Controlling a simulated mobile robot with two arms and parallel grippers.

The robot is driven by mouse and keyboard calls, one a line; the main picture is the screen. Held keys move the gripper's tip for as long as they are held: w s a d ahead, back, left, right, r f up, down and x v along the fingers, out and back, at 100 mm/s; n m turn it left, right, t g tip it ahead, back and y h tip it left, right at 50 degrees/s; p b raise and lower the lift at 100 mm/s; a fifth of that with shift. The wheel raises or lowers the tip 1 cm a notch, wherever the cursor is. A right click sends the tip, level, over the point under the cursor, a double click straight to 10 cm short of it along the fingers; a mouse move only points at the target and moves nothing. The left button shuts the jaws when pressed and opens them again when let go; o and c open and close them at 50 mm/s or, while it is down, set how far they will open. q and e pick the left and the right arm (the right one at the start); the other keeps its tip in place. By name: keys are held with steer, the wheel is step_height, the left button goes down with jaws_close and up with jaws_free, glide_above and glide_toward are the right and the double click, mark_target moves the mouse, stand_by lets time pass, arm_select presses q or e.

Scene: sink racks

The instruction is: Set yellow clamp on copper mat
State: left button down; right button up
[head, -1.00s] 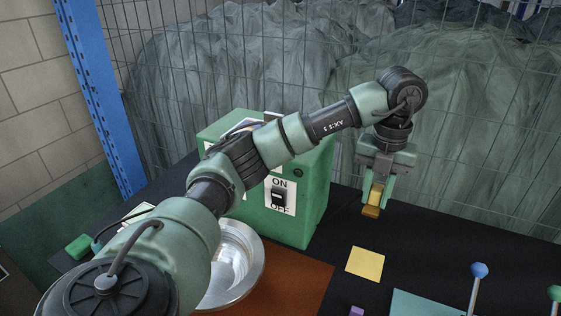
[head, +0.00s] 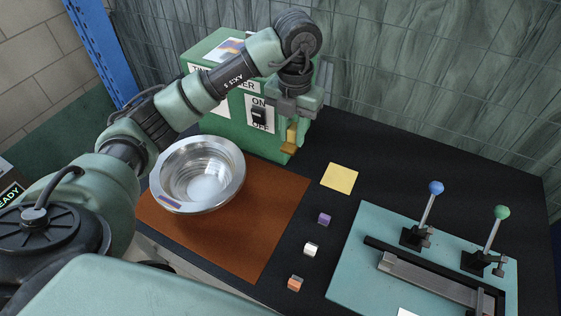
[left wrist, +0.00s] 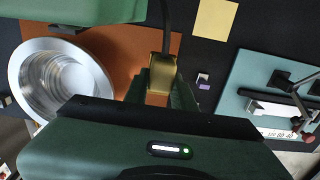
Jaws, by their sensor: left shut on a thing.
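The yellow clamp (head: 290,138) is held between the fingers of my left gripper (head: 293,133), which is shut on it. In the head view they are at the right front of the green box, above the table. In the left wrist view the clamp (left wrist: 161,70) hangs in front of the orange-brown copper mat (left wrist: 140,42). The copper mat (head: 235,245) lies on the black table in the head view, with the steel bowl on its left part. The gap between clamp and table is hard to judge. My right gripper is not in view.
The steel bowl (head: 200,174) and green switch box (head: 226,125) crowd the mat's left and back. A yellow square (head: 340,178), a purple block (head: 324,219), a white block (head: 310,249) and an orange block (head: 295,283) lie right of it. A teal board (head: 375,235) carries levers. The mat's right part is clear.

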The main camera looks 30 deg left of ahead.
arm_select(q)
step_height(320, 180, down, 12)
steer(key=shift+r+p, duration=0.15)
steer(key=shift+p, duration=1)
step_height(320, 180, down, 5)
steer(key=shift+r+p, duration=0.1)
steer(key=shift+p, duration=0.4)
steer(key=shift+d, duration=0.1)
steer(key=c, duration=1.6)
jaws_free()
steer(key=shift+f, duration=0.25)
steer(key=o, duration=0.4)
steer(key=shift+o, duration=0.2)
steer(key=shift+r, duration=0.15)
